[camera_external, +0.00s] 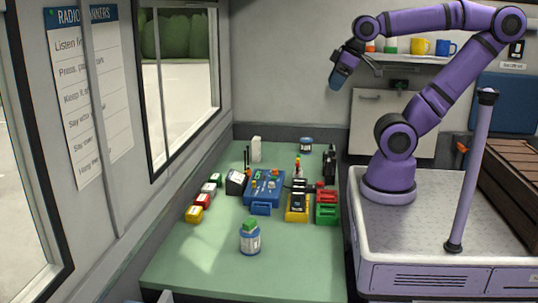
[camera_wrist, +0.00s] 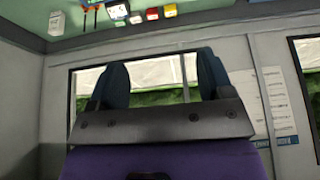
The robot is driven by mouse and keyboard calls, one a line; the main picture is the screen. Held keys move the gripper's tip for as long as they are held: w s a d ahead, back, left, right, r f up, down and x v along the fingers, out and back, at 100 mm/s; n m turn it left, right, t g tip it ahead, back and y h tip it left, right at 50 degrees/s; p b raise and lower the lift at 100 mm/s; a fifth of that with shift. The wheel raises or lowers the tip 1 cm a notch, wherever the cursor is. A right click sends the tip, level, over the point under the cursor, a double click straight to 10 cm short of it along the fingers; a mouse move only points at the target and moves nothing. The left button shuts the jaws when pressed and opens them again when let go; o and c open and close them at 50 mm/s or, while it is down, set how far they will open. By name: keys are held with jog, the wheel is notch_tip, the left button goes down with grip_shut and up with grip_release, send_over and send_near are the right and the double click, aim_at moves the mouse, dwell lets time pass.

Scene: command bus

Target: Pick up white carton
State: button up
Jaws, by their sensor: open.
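The white carton (camera_external: 256,148) stands upright at the back of the green table, near the wall in the outside view. In the wrist view a pale block at the table's edge (camera_wrist: 55,22) looks like the same carton, cut small. My gripper (camera_external: 338,80) hangs high above the table's back right, well apart from the carton. Its two dark fingers stand wide apart in the wrist view (camera_wrist: 160,78), with nothing between them but the window behind.
A dark blue jar (camera_external: 306,145) stands at the back. The front left is clear.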

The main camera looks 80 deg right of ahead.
jog(key=o, duration=0.4)
